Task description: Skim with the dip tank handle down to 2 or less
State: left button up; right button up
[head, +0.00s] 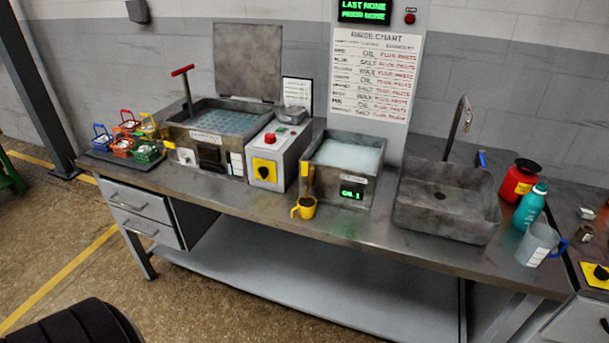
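Two tanks stand on the steel bench. The left tank (212,124) has its lid (248,62) raised, bluish contents, and a red T-shaped handle (183,72) standing up at its back left. The right tank (343,167) is open and holds pale cloudy liquid (346,154). Its green front display (352,190) appears to read "OIL 1". A small yellow fitting (304,169) is on its left side. A yellow cup (304,208) stands at its front left corner. I cannot tell which tank is the dip tank. Neither gripper is in view.
Several coloured baskets (124,142) sit at the bench's left end. A control box (277,152) stands between the tanks. To the right are a sink (447,202), a red canister (519,180), a teal bottle (530,207) and a jug (537,243). A rinse chart (374,72) hangs behind.

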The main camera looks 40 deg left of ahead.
aim_at(304, 165)
jog(key=i+j, duration=0.1)
jog(key=j, duration=0.4)
jog(key=i+j, duration=0.1)
jog(key=j, duration=0.4)
jog(key=i+j, duration=0.1)
jog(key=j, duration=0.4)
